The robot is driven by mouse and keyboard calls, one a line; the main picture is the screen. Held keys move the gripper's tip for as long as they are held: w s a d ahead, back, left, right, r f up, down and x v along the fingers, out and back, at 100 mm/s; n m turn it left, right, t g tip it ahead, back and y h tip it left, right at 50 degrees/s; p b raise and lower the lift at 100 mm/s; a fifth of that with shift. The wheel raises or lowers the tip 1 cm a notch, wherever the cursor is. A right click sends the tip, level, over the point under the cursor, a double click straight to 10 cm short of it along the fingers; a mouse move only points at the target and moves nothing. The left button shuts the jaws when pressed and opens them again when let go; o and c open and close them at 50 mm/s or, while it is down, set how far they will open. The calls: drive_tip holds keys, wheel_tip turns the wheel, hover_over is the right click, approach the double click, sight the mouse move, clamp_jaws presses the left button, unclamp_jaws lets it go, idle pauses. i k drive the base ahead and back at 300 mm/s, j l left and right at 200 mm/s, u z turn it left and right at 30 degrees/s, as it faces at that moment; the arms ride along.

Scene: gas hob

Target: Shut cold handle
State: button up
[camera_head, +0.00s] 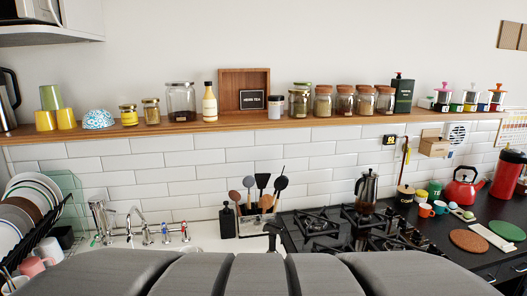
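A chrome tap (135,222) with a curved spout stands at the back of the sink, left of centre, against the tiled wall. To its right are small upright chrome handles; one has a blue mark (165,229) and one a red mark (184,229). Another chrome fitting (102,222) with small coloured spots stands further left. The handles are too small for me to tell whether they are open or shut, or whether water runs. My gripper is not clearly in view; a large grey part of mine fills the bottom and hides most of the sink.
A dish rack (36,225) with plates stands left of the sink. A wooden shelf (250,122) with jars runs above.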

sight(164, 226)
drive_tip(key=k+j, duration=0.15)
drive_tip(key=k, duration=0.15)
drive_tip(key=k+j+u, duration=0.2)
drive_tip(key=i+j+u, duration=0.2)
drive_tip(key=i, duration=0.2)
drive_tip(key=i+j+u, duration=0.4)
drive_tip(key=i, duration=0.45)
